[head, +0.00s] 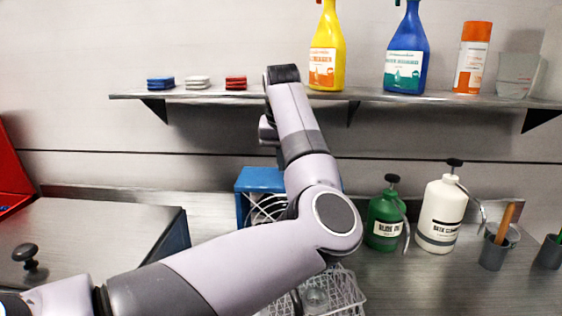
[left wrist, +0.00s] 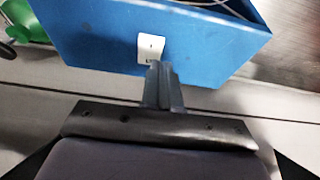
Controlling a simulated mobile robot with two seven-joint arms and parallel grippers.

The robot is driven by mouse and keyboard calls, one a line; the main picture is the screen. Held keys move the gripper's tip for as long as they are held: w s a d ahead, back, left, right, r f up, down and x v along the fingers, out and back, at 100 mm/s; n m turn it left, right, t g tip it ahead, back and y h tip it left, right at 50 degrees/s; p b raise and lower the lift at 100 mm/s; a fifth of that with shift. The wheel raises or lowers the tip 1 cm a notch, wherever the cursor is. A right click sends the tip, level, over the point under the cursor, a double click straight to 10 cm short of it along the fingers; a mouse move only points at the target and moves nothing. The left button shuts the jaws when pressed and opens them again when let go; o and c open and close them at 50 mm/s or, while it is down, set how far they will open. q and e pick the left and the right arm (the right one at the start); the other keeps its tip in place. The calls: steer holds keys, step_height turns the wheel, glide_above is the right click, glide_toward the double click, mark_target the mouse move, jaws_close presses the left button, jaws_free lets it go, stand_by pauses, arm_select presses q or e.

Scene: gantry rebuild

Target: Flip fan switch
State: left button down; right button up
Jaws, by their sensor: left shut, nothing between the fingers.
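The fan is a blue box with a wire grille, partly hidden behind my left arm in the head view (head: 258,181). In the left wrist view, its blue casing (left wrist: 90,35) fills the top of the picture. A small white switch (left wrist: 151,48) sits on that casing. My left gripper (left wrist: 158,66) is shut and empty, its fingertips just below the switch in the picture. I cannot tell whether they touch it. In the head view, my left arm reaches up over the fan and its fingers cannot be made out. My right gripper is not in view.
A wall shelf (head: 375,96) above holds a yellow spray bottle (head: 327,50), a blue one (head: 407,55) and other items. A green pump bottle (head: 384,218) and a white one (head: 441,215) stand right of the fan. A wire basket (head: 345,291) lies in front.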

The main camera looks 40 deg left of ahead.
arm_select(q)
steer(key=shift+w+d+f, duration=0.15)
steer(key=shift+w+f, duration=0.05)
steer(key=shift+w, duration=0.15)
steer(key=shift+s+d+r, duration=0.1)
steer(key=shift+s+d, duration=0.35)
steer(key=shift+s, duration=0.2)
step_height(320, 180, up, 14)
steer(key=shift+s+d, duration=0.4)
steer(key=shift+s, duration=0.05)
stand_by(0.4)
